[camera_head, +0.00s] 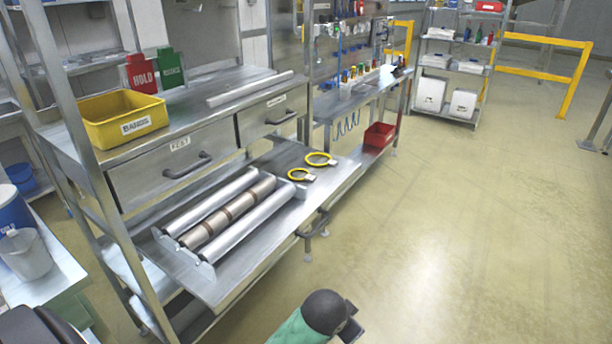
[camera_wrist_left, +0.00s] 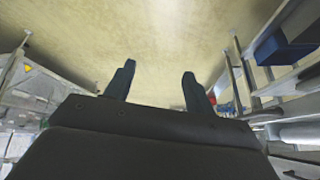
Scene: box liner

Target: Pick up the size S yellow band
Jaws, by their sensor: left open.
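Two yellow ring bands with pale tags lie on the steel bench shelf in the head view. The smaller yellow band (camera_head: 292,174) is nearer, and the larger yellow band (camera_head: 309,159) is just behind it to the right. The tag lettering is too small to read; by its size the smaller ring looks like the S band. My left gripper (camera_wrist_left: 158,72) shows in the left wrist view with its two dark fingers apart and nothing between them. Neither band is seen in that view. My right gripper is not seen.
A roller rack (camera_head: 233,231) with silver and brown rollers lies left of the bands on the bench (camera_head: 338,176). A yellow bin labelled BANDS (camera_head: 123,127) stands on the upper shelf above the drawers. A red bin (camera_head: 380,135) is beyond the bands. The floor at right is clear.

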